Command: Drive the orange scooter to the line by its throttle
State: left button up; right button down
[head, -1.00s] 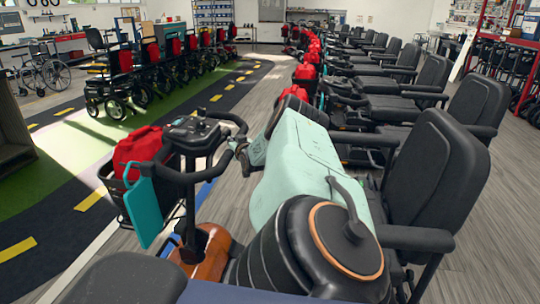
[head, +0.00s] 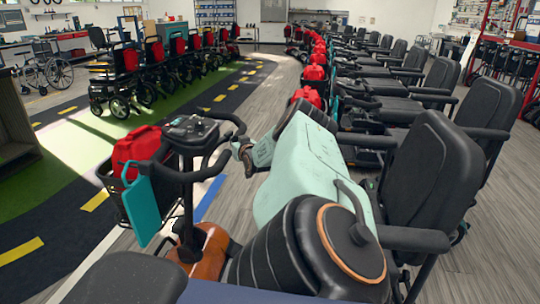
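The orange scooter (head: 208,256) is directly in front of me at the lower left. Its black tiller and handlebar console (head: 191,130) stand upright. A front basket holds a red bag (head: 137,148), with a teal panel (head: 140,205) beside it. My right gripper (head: 246,157), at the end of my mint-green arm, is at the right handlebar grip. It is small and partly hidden by its own wrist, so I cannot tell whether it is closed on the throttle. My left gripper is not in view. A blue line (head: 211,197) shows on the floor, partly hidden behind the tiller.
Parked scooters with black seats (head: 432,170) line the right side, the nearest close to my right arm. Wheelchairs (head: 120,80) stand at the back left. A white floor line (head: 95,264) and yellow dashes (head: 95,200) run along the left. Open grey floor lies ahead.

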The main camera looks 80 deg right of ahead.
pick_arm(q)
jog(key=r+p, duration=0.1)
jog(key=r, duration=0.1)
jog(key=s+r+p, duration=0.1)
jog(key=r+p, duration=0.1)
pick_arm(e)
jog(key=s, duration=0.8)
jog(key=shift+s, duration=0.2)
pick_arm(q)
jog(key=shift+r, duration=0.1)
pick_arm(e)
jog(key=shift+s+r, duration=0.1)
jog(key=shift+s, duration=0.05)
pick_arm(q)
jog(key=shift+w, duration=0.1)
pick_arm(e)
jog(key=shift+w, duration=0.25)
jog(key=shift+s, duration=0.15)
pick_arm(q)
jog(key=shift+p, duration=0.35)
